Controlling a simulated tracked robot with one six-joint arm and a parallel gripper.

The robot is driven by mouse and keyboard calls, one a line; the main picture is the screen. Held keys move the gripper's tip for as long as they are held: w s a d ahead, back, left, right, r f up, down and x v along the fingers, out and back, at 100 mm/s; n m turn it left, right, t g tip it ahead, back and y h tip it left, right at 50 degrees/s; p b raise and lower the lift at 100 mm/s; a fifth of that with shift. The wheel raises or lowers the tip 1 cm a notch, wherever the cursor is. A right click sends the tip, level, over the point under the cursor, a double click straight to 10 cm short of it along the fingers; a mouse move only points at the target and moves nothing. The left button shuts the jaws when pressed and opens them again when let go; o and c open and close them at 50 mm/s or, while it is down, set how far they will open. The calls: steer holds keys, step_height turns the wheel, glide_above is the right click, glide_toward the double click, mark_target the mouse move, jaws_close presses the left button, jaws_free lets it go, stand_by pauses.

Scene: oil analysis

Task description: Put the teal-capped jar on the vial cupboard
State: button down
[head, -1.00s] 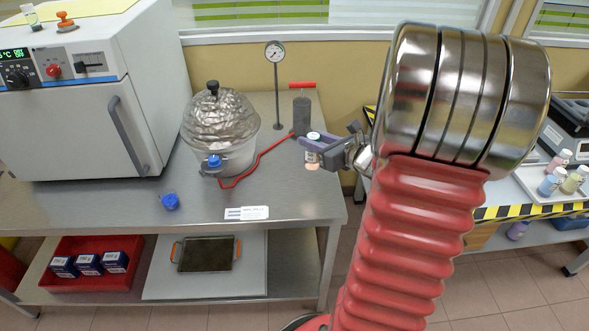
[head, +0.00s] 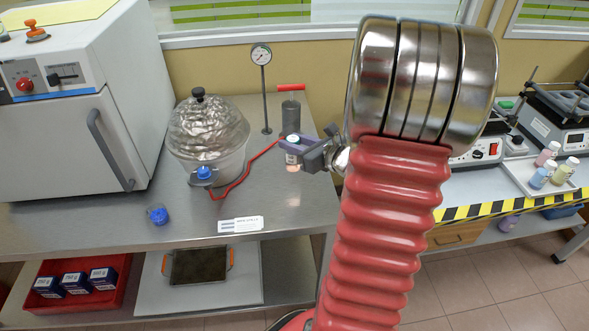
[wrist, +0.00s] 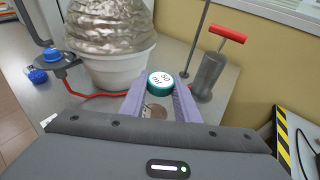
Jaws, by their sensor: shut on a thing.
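The teal-capped jar (head: 293,158) is a small vessel with a label reading 50 ml on its cap. I cannot make out a vial cupboard for certain in either view.
The steel bench (head: 110,245) holds an oven (head: 60,140), a foil-topped white vessel (head: 210,155), a red hose, a pump (head: 290,118) and a gauge (head: 261,55). At right, a striped-edge bench carries a tray (head: 520,178) of several jars and instruments (head: 560,120).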

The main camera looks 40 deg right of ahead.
mark_target(294, 164)
steer(key=shift+f, duration=1.85)
steer(key=shift+f, duration=2.05)
steer(key=shift+s, duration=0.1)
steer(key=c, duration=1.4)
jaws_free()
steer(key=shift+f, duration=0.1)
steer(key=shift+o, duration=0.2)
steer(key=v, duration=1.2)
